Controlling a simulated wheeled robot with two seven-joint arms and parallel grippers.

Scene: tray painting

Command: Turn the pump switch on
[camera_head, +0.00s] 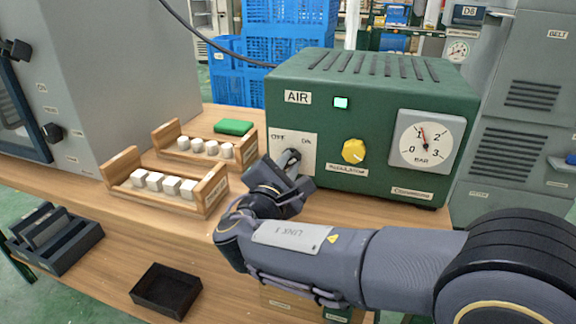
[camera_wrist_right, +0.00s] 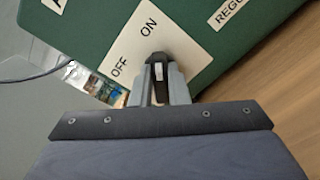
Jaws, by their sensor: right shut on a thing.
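The green pump unit (camera_head: 375,90) marked AIR stands on the bench. Its switch (camera_head: 291,157) sits on a white plate (camera_head: 308,150) with OFF at left and ON at right. My right gripper (camera_head: 286,176) is at the switch; in the right wrist view its fingers (camera_wrist_right: 160,88) are closed around the switch lever (camera_wrist_right: 158,68). The fingers hide part of the lever, so I cannot tell which label it points to. A small green light (camera_head: 341,102) glows on the front panel. My left gripper is not in view.
A yellow regulator knob (camera_head: 354,151) and a pressure gauge (camera_head: 430,141) reading a little above 1 are right of the switch. Wooden racks of white blocks (camera_head: 165,184), a green block (camera_head: 233,127) and a black tray (camera_head: 166,291) are left of my right arm.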

